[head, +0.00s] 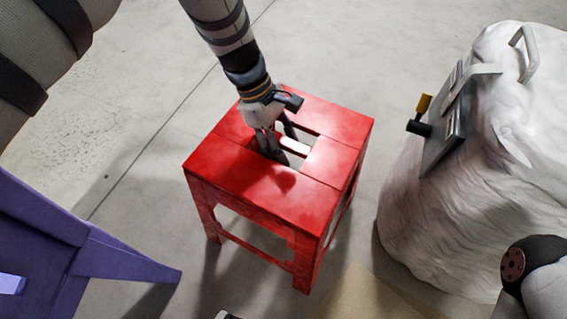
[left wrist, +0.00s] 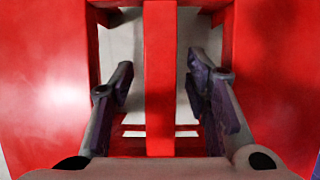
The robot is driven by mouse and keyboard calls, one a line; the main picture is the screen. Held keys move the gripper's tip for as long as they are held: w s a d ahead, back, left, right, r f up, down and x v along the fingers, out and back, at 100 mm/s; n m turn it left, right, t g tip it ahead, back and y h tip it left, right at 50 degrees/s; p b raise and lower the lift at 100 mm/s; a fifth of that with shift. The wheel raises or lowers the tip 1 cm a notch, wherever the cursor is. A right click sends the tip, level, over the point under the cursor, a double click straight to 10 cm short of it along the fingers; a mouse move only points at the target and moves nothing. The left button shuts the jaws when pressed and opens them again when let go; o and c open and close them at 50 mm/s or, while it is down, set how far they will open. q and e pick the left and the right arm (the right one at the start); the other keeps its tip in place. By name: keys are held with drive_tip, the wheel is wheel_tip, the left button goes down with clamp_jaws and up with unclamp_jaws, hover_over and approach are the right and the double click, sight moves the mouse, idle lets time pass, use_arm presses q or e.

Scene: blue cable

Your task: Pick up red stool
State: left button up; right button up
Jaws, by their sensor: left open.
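The red stool (head: 310,190) stands upright on the floor in the middle of the head view. Its square top has an opening with a red bar across the middle. My left gripper (head: 280,152) points down at this opening from above. In the left wrist view the red bar (left wrist: 159,80) runs between the two open fingers of my left gripper (left wrist: 160,95), with a gap on each side. The fingertips appear to be in the openings beside the bar.
A purple piece of furniture (head: 60,245) stands at the lower left. A large whitish covered object (head: 470,190) with a metal bracket (head: 445,115) stands close on the right. A tan board or box (head: 355,298) lies at the bottom. Bare concrete floor (head: 140,110) is clear to the left.

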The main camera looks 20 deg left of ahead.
use_arm(q)
drive_tip(key=shift+c, duration=0.5)
clamp_jaws()
